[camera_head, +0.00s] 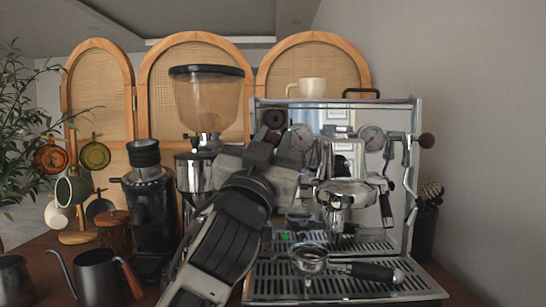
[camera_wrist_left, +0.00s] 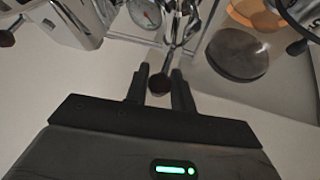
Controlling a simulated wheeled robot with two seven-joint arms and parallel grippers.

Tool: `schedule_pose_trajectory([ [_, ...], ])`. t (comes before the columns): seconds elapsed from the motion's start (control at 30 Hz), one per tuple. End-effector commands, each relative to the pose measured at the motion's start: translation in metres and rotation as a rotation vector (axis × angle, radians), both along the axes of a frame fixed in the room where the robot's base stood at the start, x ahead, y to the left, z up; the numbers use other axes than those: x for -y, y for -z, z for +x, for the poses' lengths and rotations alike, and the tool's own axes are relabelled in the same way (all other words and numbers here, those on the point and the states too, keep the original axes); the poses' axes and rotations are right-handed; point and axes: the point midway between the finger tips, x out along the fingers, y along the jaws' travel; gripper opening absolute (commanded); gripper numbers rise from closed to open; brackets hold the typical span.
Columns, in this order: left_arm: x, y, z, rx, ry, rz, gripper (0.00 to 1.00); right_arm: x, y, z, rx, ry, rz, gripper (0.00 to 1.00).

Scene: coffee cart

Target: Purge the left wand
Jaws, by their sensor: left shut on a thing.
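The chrome espresso machine (camera_head: 411,200) stands at the right of the head view. My left gripper (camera_head: 277,138) reaches up to its upper left side and hides much of that side, including the left wand. In the left wrist view the fingers of my left gripper (camera_wrist_left: 161,86) are on both sides of a dark round knob (camera_wrist_left: 159,84), and they are shut on it. Chrome rods of the machine (camera_wrist_left: 181,35) lead to the knob. The matching right knob (camera_head: 427,141) is clear. My right gripper is not in view.
A portafilter (camera_head: 368,271) lies on the drip tray (camera_head: 340,289). A white cup (camera_head: 312,87) stands on top of the machine. The coffee grinder (camera_head: 205,100), a black grinder (camera_head: 150,205) and a kettle (camera_head: 97,277) stand left, close to my arm.

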Motion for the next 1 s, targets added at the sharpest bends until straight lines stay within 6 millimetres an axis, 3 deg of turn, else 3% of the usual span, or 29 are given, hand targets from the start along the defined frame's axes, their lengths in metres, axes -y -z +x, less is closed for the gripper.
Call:
schedule_pose_trajectory([
  [0.4, 0.000, 0.001, 0.000, 0.009, 0.001, 0.001, 0.02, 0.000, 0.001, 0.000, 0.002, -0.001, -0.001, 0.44],
  [0.43, 0.000, 0.001, 0.000, 0.009, 0.001, 0.001, 0.27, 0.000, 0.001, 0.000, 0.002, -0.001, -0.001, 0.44],
  [0.5, 0.000, 0.001, 0.000, 0.009, 0.001, 0.001, 0.45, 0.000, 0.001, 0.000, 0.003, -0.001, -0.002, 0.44],
  [0.83, 0.000, 0.002, -0.002, 0.008, 0.001, 0.000, 0.45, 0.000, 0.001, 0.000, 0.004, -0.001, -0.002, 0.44],
  [1.0, -0.005, 0.014, -0.017, 0.007, 0.002, -0.001, 0.45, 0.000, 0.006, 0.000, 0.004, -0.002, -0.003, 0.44],
])
